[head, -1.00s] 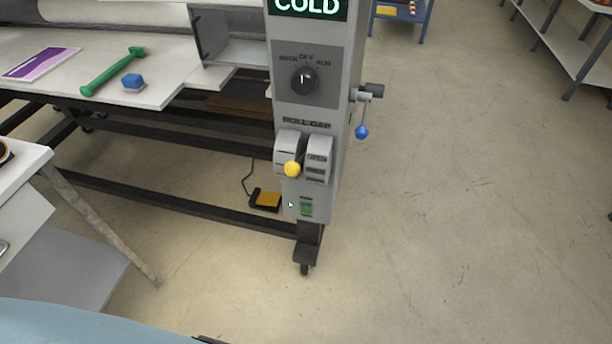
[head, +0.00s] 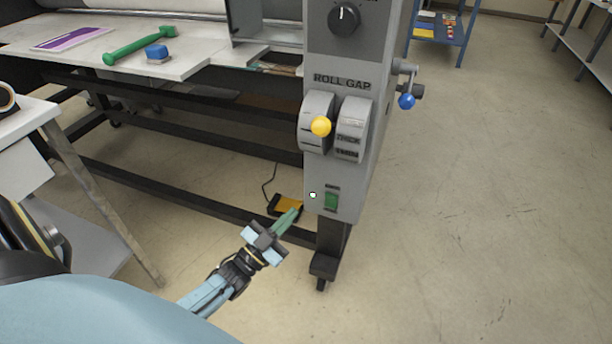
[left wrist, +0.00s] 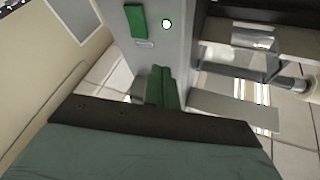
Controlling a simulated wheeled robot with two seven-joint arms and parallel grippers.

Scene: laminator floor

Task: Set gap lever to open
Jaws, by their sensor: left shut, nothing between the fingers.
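The gap lever with a yellow knob (head: 320,126) sticks out of the left half of the ROLL GAP housing (head: 352,130) on the grey machine post. A label plate with THICK and other words sits on the right half. My left gripper (head: 293,213) is shut and empty, below and to the left of the knob, near the lower part of the post. Its green fingers also show in the left wrist view (left wrist: 161,88), pointing toward the post. The lever is not in the left wrist view. My right gripper is not in view.
A rotary dial (head: 343,19) sits above the housing and a green switch (head: 331,199) below it. A blue-knobbed crank (head: 407,101) juts from the post's right side. A yellow foot pedal (head: 284,206) lies behind my gripper. Open floor lies to the right.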

